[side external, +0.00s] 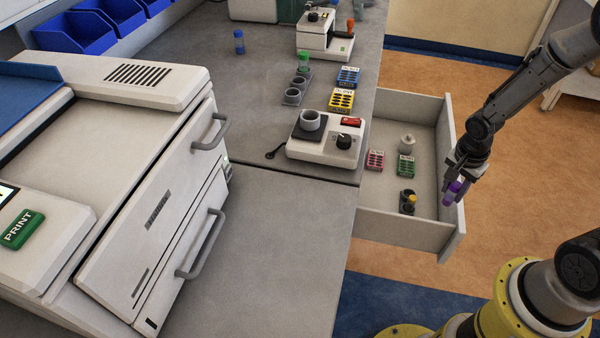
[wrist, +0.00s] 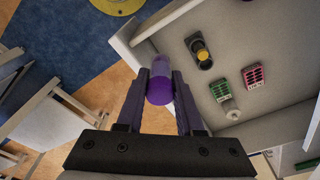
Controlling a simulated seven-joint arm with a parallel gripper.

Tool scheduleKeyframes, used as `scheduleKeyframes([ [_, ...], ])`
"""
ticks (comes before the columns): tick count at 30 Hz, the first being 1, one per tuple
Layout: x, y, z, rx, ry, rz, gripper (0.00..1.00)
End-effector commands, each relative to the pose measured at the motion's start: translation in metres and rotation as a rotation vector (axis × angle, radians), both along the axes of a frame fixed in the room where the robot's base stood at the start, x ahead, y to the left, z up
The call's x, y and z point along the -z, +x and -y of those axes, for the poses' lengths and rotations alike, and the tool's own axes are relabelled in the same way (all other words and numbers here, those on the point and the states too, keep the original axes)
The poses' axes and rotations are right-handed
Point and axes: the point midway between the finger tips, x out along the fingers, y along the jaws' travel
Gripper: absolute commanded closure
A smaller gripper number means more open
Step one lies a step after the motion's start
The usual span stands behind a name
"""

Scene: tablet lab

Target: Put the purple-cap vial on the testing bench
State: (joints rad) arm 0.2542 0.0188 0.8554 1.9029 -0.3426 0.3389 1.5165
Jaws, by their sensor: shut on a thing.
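The purple-cap vial (side external: 452,193) is held at the tip of my gripper (side external: 461,170). It is above or beside the right-hand wall of the open drawer in the side view. In the wrist view the purple vial (wrist: 160,82) sits between the two fingers of my gripper (wrist: 159,88), which are shut on it. The grey testing bench (side external: 270,215) lies left of the drawer, with a white device (side external: 325,150) with a black knob and a grey cup on its top near the edge.
The open drawer (side external: 400,232) holds a pink rack (side external: 375,160), a green rack (side external: 406,167), a whitish weight-like object (side external: 407,142) and a yellow-capped item (side external: 408,201). A large white printer-like machine (side external: 150,190) fills the left. The front bench surface is clear.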

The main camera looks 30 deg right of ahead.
Motion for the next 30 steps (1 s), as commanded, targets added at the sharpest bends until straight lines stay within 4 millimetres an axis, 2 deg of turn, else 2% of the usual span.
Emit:
scheduleKeyframes([
  [3, -0.042, 0.022, -0.034, -0.186, -0.002, 0.015, 1.00],
  [6, -0.074, 0.032, -0.068, -0.337, -0.001, 0.012, 1.00],
  [13, -0.142, 0.035, -0.150, -0.648, 0.001, 0.010, 1.00],
  [17, -0.178, 0.025, -0.195, -0.808, 0.001, 0.009, 1.00],
  [24, -0.235, -0.007, -0.271, -1.054, 0.001, 0.007, 1.00],
  [27, -0.252, -0.021, -0.295, -1.130, 0.001, 0.004, 1.00],
  [30, -0.263, -0.033, -0.312, -1.192, 0.001, 0.001, 1.00],
])
